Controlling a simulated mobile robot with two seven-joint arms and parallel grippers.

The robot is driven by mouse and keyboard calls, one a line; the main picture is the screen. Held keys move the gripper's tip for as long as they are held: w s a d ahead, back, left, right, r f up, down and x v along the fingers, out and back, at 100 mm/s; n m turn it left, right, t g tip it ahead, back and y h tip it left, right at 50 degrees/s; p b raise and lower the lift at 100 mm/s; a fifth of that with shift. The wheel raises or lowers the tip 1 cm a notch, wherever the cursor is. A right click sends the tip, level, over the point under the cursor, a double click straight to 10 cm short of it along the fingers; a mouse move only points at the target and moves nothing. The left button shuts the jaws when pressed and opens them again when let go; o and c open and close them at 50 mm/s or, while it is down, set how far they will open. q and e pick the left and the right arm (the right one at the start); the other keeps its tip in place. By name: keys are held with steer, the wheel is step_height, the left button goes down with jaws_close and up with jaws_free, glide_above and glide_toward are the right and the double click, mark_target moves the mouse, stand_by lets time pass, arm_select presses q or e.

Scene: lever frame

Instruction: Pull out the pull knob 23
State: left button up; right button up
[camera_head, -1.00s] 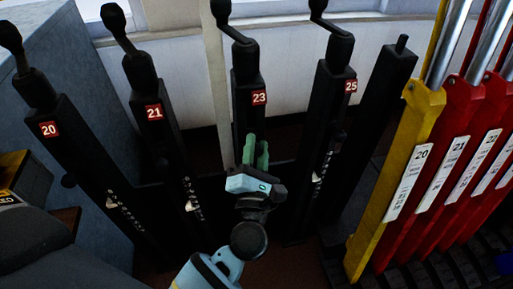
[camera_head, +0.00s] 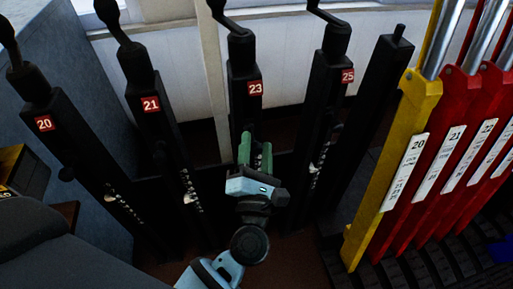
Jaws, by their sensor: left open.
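The black post with the red label 23 (camera_head: 255,88) stands upright in the middle of the head view, with a crank handle (camera_head: 238,35) at its top. My left gripper (camera_head: 255,154) is in front of this post, below the label. Its green fingers are open and point away from me toward the post. Pull knob 23 cannot be made out; the gripper covers the lower part of the post. I cannot tell whether the fingers touch anything. My right gripper is not in view.
Similar posts 20 (camera_head: 60,140), 21 (camera_head: 150,110) and 25 (camera_head: 325,100) stand on both sides. A yellow lever (camera_head: 395,165) and several red levers (camera_head: 440,165) stand at the right. A blue-grey wall or cabinet (camera_head: 75,65) is at the left.

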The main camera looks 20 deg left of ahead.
arm_select(q)
steer(key=shift+s, duration=0.1)
steer(key=b+v, duration=0.1)
steer(key=v, duration=0.6)
steer(key=shift+s, duration=0.3)
steer(key=shift+d, duration=0.1)
